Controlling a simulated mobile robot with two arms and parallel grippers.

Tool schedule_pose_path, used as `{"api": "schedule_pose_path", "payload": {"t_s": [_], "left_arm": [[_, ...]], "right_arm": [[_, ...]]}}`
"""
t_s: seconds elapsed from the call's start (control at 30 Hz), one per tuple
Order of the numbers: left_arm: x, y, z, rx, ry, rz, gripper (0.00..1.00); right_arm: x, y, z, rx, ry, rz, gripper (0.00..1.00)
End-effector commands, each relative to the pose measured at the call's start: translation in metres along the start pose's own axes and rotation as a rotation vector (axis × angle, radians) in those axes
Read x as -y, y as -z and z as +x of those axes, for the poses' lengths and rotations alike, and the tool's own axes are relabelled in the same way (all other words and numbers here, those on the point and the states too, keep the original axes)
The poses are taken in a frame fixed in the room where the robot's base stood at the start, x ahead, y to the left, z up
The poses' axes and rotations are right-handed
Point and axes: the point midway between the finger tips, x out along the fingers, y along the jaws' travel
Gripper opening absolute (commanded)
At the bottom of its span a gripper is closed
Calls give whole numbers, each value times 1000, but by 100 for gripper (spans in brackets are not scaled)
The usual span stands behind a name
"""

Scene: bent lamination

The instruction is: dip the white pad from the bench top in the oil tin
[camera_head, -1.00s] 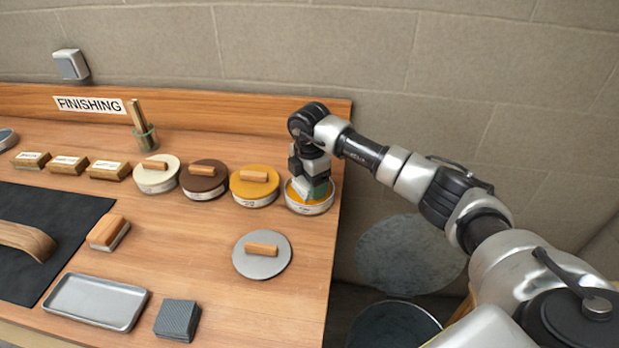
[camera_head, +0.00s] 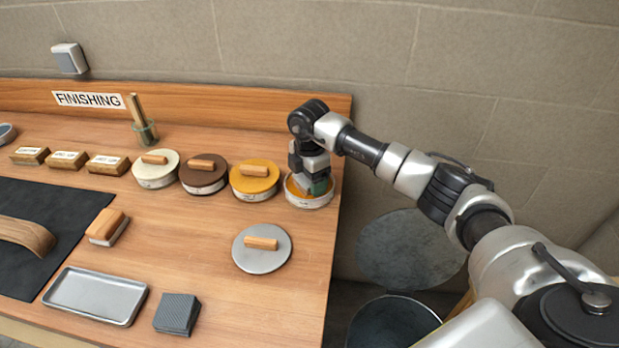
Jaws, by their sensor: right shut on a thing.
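The oil tin (camera_head: 311,202) is the open round tin at the right end of the row, with amber oil showing inside its rim. My right gripper (camera_head: 314,179) points down into the tin's mouth. It is shut on the white pad, which is down inside the tin and mostly hidden by the gripper and rim. I cannot see how deep the pad sits in the oil. My left gripper is not in view.
Three lidded tins (camera_head: 254,181) stand left of the open tin. A loose grey lid (camera_head: 262,257) lies in front. A wood-backed block (camera_head: 107,227), a metal tray (camera_head: 96,296) and a dark grey block (camera_head: 177,314) lie nearer. The bench's right edge is close.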

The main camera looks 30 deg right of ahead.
Motion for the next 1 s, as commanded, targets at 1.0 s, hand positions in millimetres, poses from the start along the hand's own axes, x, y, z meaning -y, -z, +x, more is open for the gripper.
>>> {"api": "schedule_pose_path", "payload": {"t_s": [1.0], "left_arm": [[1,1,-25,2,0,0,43]], "right_arm": [[0,0,-30,0,0,0,53]]}}
